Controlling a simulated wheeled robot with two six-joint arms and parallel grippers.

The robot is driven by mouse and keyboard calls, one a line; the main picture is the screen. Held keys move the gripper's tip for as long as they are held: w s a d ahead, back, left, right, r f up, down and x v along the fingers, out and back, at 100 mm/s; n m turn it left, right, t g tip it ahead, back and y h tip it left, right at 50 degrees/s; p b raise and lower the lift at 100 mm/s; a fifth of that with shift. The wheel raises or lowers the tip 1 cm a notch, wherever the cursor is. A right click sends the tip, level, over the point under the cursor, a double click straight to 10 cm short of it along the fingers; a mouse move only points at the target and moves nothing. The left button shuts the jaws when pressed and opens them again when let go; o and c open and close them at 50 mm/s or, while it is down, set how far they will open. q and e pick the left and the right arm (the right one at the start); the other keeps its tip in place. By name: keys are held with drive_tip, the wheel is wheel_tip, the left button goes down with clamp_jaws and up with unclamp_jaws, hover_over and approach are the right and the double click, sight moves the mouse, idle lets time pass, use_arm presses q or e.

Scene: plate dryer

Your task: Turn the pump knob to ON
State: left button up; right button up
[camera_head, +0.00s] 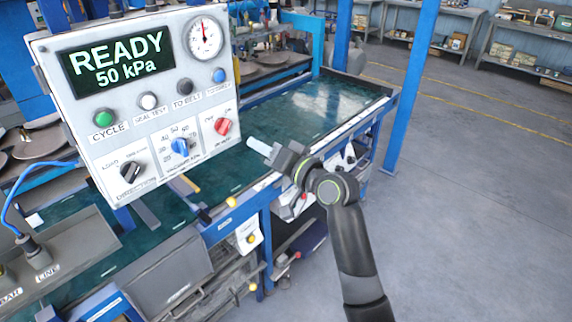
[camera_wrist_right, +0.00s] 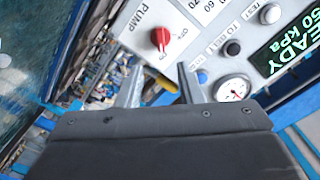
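The red pump knob (camera_head: 222,126) is at the lower right of the white control panel (camera_head: 150,100). The wrist view shows the same knob (camera_wrist_right: 160,38) beside the word PUMP, with small ON and OFF marks too blurred to tell which it points to. My right gripper (camera_head: 253,145) is just right of the panel's lower right edge, near the knob and apart from it. In the right wrist view its two fingers (camera_wrist_right: 159,85) are spread with nothing between them, and the knob lies beyond the tips. My left gripper is not in view.
The panel also has a blue knob (camera_head: 181,146), a black knob (camera_head: 131,171), several push buttons, a gauge (camera_head: 205,36) and a READY 50 kPa display (camera_head: 117,62). A green-topped bench (camera_head: 310,108) stands behind. The grey floor at right is clear.

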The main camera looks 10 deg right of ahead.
drive_tip(key=b+v, duration=0.1)
drive_tip(key=v, duration=0.5)
drive_tip(key=shift+s, duration=0.2)
drive_tip(key=shift+d, duration=0.15)
drive_tip(key=w+d+f+m+g+h, duration=0.1)
drive_tip(key=w+d+f+h, duration=0.15)
drive_tip(key=f, duration=0.75)
drive_tip(key=w+d+f+m+g+h, duration=0.1)
drive_tip(key=d+f+h, duration=0.2)
drive_tip(key=f, duration=0.7)
drive_tip(key=s+d+f+g+h, duration=0.1)
drive_tip(key=s+d+f, duration=0.15)
drive_tip(key=f, duration=0.55)
drive_tip(key=s+d+f+g+h, duration=0.1)
drive_tip(key=s+d+f, duration=0.15)
drive_tip(key=f, duration=0.45)
drive_tip(key=s+d+f+g+h, duration=0.15)
drive_tip(key=s+f, duration=0.25)
drive_tip(key=f, duration=0.4)
drive_tip(key=s+d+f+n+g+h, duration=0.1)
drive_tip(key=s+d+f+g, duration=0.2)
drive_tip(key=s+f, duration=1)
drive_tip(key=s+d+f+n+g+h, duration=0.1)
drive_tip(key=s+d+f+g, duration=0.25)
drive_tip(key=s+f, duration=0.95)
drive_tip(key=s+d+n+g, duration=0.1)
drive_tip(key=s, duration=1.6)
drive_tip(key=shift+s+h, duration=0.3)
drive_tip(key=shift+s, duration=0.1)
